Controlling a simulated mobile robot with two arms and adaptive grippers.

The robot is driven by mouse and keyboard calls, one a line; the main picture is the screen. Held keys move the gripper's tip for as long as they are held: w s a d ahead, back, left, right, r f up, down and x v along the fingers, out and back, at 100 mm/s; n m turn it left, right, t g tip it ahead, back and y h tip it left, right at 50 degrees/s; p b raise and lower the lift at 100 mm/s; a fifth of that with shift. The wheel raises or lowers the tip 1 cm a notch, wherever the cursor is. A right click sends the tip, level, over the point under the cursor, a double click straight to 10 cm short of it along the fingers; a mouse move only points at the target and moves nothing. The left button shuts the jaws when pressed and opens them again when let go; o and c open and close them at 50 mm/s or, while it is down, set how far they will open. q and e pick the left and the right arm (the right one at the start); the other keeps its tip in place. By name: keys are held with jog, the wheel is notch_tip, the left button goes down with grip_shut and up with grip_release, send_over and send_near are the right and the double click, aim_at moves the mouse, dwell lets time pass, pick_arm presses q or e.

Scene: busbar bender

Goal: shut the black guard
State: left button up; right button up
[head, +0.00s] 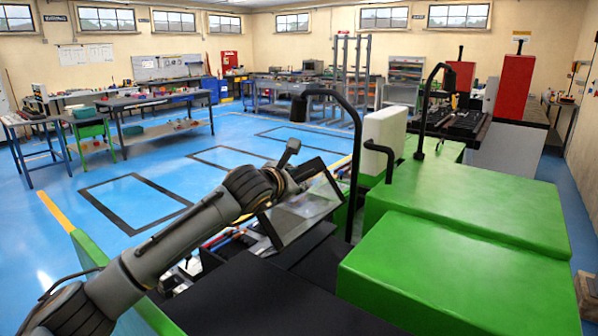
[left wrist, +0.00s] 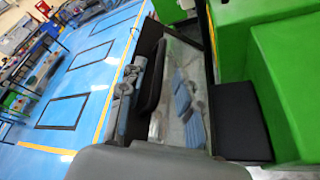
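The black guard (head: 305,212) is a clear panel in a black frame, standing tilted on the green machine in the head view. In the left wrist view its clear panel (left wrist: 188,95) fills the middle, with bluish shapes showing through or reflected in it. My left arm reaches in from the lower left. My left gripper (head: 284,170) is at the guard's upper left edge, partly in front of it. I cannot tell whether it touches the frame. Grey finger parts (left wrist: 130,92) show beside the panel in the wrist view, but their opening is unclear. My right gripper is not in view.
Green machine covers (head: 460,265) fill the right side. A curved black post (head: 355,150) rises just behind the guard, with a white box (head: 384,140) beyond. A black surface (head: 260,295) lies in front. Open blue floor (head: 200,150) lies to the left.

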pick_arm(q)
jog(key=shift+x, duration=1)
grip_shut()
